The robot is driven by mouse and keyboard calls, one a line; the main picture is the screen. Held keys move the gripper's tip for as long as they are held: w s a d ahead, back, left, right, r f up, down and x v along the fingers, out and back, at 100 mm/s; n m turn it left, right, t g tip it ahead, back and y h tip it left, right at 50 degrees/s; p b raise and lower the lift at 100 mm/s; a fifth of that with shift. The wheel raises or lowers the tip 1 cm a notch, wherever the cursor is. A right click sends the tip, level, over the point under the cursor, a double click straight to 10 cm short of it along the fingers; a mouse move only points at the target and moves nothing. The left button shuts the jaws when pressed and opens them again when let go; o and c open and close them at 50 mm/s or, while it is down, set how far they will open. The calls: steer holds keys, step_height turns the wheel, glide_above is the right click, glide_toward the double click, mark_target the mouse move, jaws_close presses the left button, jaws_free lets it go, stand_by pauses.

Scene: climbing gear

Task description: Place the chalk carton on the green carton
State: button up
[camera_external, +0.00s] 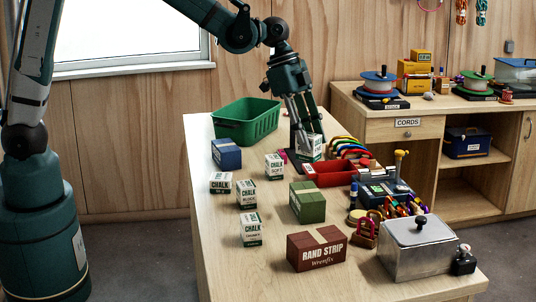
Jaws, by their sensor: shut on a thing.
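My gripper (308,135) points down near the back of the table, shut on a small white-and-green chalk carton (312,149). The held carton is beside the red tray's far left end; I cannot tell whether it touches the table. The green carton (307,203) stands on the table nearer the camera, with nothing on its top. Several similar white-and-green chalk cartons stand to the left, among them one (274,167) close behind the green carton and one (251,231) in front.
A blue carton (226,154) and a green basket (246,121) stand at the back left. A red tray (330,176) lies behind the green carton. A dark red carton (317,251) and a metal box (417,249) stand in front. The table's near left part is clear.

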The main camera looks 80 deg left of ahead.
mark_target(308, 156)
steer(key=shift+f, duration=2.65)
steer(key=shift+f, duration=2.1)
steer(key=shift+f, duration=0.1)
steer(key=o, duration=0.9)
steer(key=shift+o, duration=0.2)
steer(key=v, duration=1.2)
